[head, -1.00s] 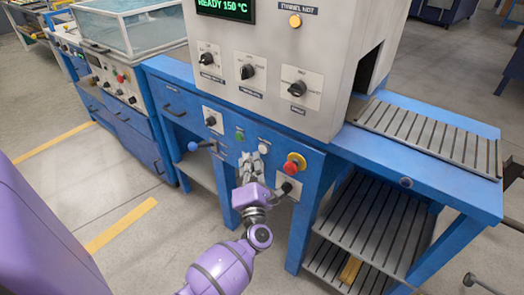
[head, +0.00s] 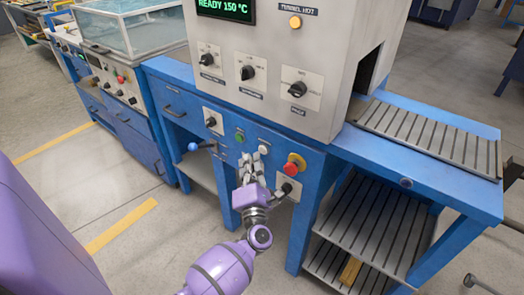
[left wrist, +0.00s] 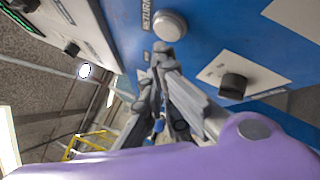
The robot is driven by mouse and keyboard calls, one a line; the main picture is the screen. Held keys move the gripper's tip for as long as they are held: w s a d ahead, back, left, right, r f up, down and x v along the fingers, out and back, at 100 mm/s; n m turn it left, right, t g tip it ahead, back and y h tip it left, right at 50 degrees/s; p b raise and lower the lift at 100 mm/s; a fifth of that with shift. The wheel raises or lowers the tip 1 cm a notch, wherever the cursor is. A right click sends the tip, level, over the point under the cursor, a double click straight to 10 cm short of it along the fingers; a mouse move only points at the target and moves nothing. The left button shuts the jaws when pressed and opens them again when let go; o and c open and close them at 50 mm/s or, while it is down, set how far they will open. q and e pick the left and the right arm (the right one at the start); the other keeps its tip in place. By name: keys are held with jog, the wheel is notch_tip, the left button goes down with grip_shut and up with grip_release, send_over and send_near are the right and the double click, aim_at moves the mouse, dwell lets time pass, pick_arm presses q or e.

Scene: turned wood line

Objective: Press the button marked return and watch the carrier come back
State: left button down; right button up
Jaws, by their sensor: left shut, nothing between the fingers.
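The return button is a round pale button (head: 263,149) on the blue front panel of the oven bench. In the left wrist view the button (left wrist: 170,25) has a white-on-blue label beside it that reads RETURN. My left gripper (head: 250,157) is shut and empty, just below and left of the button in the head view. In the left wrist view its fingertips (left wrist: 163,48) are close below the button; I cannot tell whether they touch it. The carrier cannot be made out. My right gripper is not in view.
A green button (head: 240,137) sits left of the return button. A blue ball-ended lever (head: 194,146) sticks out left. A slatted bed (head: 430,132) leads from the tunnel opening.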

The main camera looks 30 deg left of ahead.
pick_arm(q)
jog(key=shift+w, duration=0.15)
jog(key=shift+w, duration=0.3)
